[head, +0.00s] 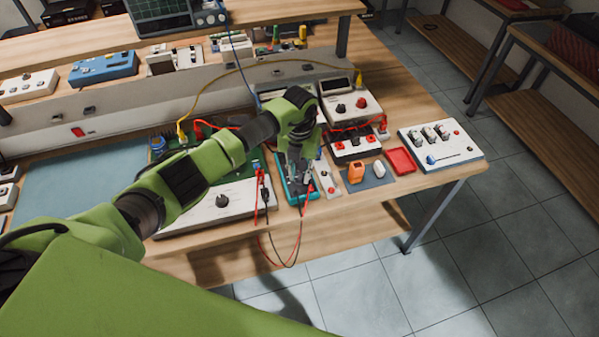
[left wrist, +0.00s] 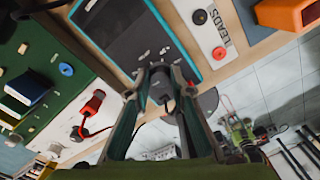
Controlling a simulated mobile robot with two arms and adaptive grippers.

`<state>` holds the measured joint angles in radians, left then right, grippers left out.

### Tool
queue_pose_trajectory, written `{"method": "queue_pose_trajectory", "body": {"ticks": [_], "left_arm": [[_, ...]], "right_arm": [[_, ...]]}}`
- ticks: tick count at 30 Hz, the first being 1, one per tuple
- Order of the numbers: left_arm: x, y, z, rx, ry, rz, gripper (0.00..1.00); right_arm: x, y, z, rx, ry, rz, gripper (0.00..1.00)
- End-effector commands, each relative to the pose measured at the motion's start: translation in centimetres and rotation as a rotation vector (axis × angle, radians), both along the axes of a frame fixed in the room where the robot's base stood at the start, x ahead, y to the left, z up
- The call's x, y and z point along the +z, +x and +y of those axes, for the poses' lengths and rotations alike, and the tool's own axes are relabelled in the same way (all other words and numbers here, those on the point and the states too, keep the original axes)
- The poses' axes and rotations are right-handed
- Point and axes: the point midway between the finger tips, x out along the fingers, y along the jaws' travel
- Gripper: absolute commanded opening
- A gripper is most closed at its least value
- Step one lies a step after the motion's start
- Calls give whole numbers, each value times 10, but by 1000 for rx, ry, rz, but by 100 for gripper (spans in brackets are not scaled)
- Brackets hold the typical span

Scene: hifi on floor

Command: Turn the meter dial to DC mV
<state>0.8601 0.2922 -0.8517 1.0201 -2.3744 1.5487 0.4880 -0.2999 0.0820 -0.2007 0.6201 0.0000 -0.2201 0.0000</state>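The meter is a dark handheld unit with a teal edge (head: 290,188), lying near the table's front edge. It also shows in the left wrist view (left wrist: 135,42), with small white markings on its face. My left gripper (head: 300,170) is over the meter, pointing down. In the left wrist view its fingertips (left wrist: 162,78) are apart, on either side of a dark round dial (left wrist: 160,88). I cannot tell whether they touch it. The dial's pointer and chosen setting are hidden or too small to read. My right gripper is not in view.
Red and black leads (head: 265,195) hang off the front edge near the meter. A white panel with a black knob (head: 222,201) is on its left. A leads strip (head: 326,181), an orange block (head: 355,172) and a red tray (head: 401,161) are on its right.

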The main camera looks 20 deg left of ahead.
Motion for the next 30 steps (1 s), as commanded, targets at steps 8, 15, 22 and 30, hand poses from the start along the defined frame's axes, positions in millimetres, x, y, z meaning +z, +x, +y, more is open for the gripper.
{"method": "queue_pose_trajectory", "body": {"ticks": [8, 15, 22, 30], "left_arm": [[0, 0, 0, -3, 0, 0, 0], [-2, 0, 1, -59, 1, -1, 0], [-4, 1, 1, -209, 3, -2, 0], [-5, 1, 1, -461, 3, -2, 0]], "right_arm": [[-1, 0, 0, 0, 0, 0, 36], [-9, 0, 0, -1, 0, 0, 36], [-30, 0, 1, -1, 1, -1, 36], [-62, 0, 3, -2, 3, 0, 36]]}}
